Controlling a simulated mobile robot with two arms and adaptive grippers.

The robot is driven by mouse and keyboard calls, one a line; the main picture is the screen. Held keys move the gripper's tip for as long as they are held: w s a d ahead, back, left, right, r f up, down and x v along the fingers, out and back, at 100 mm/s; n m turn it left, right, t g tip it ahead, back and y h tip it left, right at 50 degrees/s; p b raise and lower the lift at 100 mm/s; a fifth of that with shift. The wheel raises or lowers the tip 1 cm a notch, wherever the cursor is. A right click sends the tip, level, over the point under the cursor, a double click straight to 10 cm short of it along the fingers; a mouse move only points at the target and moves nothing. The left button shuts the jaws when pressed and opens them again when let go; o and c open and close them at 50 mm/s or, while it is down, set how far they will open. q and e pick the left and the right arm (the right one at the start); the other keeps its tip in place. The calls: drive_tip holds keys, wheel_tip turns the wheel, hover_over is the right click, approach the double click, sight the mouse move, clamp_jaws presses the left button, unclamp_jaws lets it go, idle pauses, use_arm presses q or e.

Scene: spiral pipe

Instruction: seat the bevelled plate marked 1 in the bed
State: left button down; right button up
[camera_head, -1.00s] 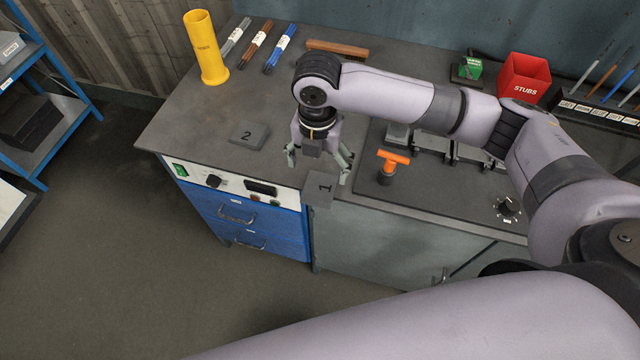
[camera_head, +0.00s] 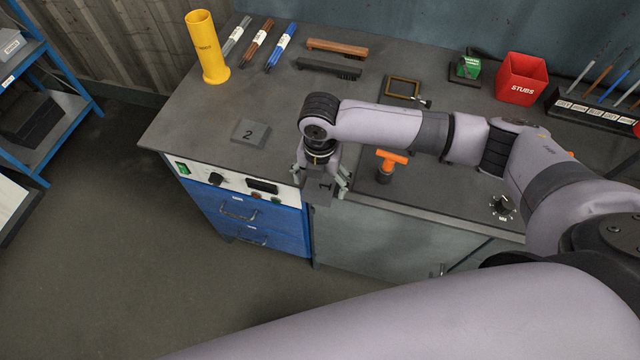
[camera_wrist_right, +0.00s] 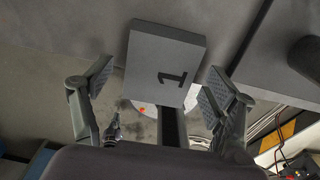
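The grey bevelled plate marked 1 (camera_head: 324,191) is at the bench's front edge and seems to overhang it. In the wrist view the plate (camera_wrist_right: 165,62) lies between the fingers of my right gripper (camera_head: 321,182). The gripper (camera_wrist_right: 156,82) is open, with a visible gap to the plate on the left and a small one on the right. A similar plate marked 2 (camera_head: 251,133) lies flat on the bench to the left. I cannot make out the bed; my right arm covers part of the bench. My left gripper is out of view.
An orange T-handle (camera_head: 391,160) stands just right of the gripper. A yellow tube (camera_head: 207,48), bundled rods and two brushes (camera_head: 336,47) are at the back. A red STUBS bin (camera_head: 522,80) and a small brass frame (camera_head: 402,88) are right. Bench around plate 2 is clear.

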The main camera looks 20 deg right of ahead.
drive_tip(key=shift+r, duration=0.1)
clamp_jaws()
idle(0.8)
